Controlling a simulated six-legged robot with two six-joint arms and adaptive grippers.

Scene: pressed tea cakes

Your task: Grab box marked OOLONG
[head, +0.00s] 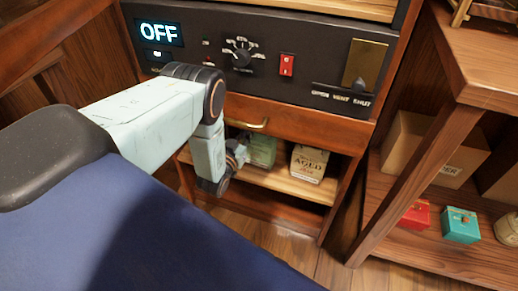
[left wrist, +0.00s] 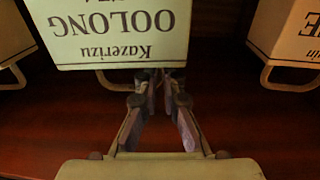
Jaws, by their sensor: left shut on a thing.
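The pale green box marked OOLONG (left wrist: 112,25) fills the top of the left wrist view, its lettering upside down there. Its pale handle (left wrist: 115,82) shows below the label. My left gripper (left wrist: 160,80) is shut on this handle. In the head view, a green box (head: 263,152) on the shelf under the drawer is partly hidden by my left gripper (head: 240,152); its label cannot be read there. My right gripper is not in view.
A cream box marked AGED (head: 309,163) stands right of the green box on the wooden shelf (head: 290,187). The drawer (head: 290,133) overhangs them. At right, a lower shelf holds a cardboard box (head: 440,150), a red box (head: 416,215) and a teal box (head: 461,225).

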